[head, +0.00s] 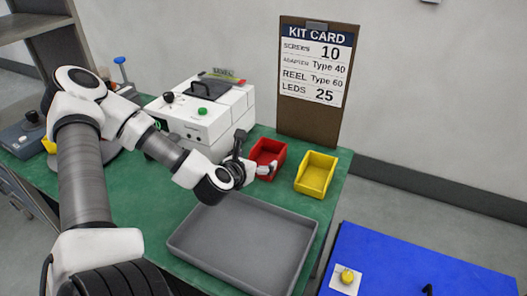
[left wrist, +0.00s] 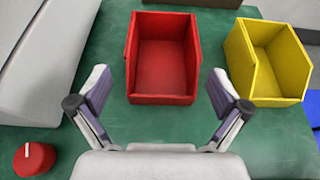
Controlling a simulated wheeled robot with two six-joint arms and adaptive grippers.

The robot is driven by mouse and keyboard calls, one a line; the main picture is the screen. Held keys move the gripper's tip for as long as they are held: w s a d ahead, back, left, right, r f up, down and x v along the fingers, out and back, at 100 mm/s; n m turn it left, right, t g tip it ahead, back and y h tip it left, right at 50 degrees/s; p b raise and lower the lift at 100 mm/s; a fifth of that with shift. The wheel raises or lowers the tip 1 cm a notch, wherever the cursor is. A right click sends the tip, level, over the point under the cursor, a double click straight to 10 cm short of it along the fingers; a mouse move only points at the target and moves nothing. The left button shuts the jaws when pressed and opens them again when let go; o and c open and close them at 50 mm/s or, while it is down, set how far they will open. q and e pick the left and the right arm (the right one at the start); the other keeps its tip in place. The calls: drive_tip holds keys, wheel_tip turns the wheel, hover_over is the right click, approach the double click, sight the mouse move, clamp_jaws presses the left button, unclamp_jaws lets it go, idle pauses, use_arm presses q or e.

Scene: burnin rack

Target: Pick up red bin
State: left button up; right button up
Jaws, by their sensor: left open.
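The red bin (head: 267,155) stands on the green table, left of the yellow bin and behind the grey tray. It looks empty in the left wrist view (left wrist: 162,68). My left gripper (head: 257,165) is at the front left of the red bin in the head view. In the left wrist view its two fingers (left wrist: 160,92) are spread wide, one to each side of the bin's near end, with green table showing between each finger and the bin. Nothing is between them but the bin's near end. My right gripper is not in view.
The yellow bin (head: 316,174) stands close to the right of the red one. A grey tray (head: 180,243) lies in front. A white machine (head: 200,118) stands to the left. A kit card board (head: 317,80) leans behind. A blue surface (head: 420,268) is at the lower right.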

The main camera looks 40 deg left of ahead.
sight(274, 150)
use_arm(q)
drive_tip(key=shift+w+a+f, duration=0.4)
drive_tip(key=shift+w+f, duration=0.1)
drive_tip(key=shift+w, duration=0.8)
drive_tip(key=x, duration=0.4)
drive_tip(key=shift+w+d+f, duration=0.1)
drive_tip(key=shift+w+f, duration=0.05)
drive_tip(key=shift+w, duration=0.2)
drive_tip(key=shift+s, duration=0.1)
drive_tip(key=c, duration=0.9)
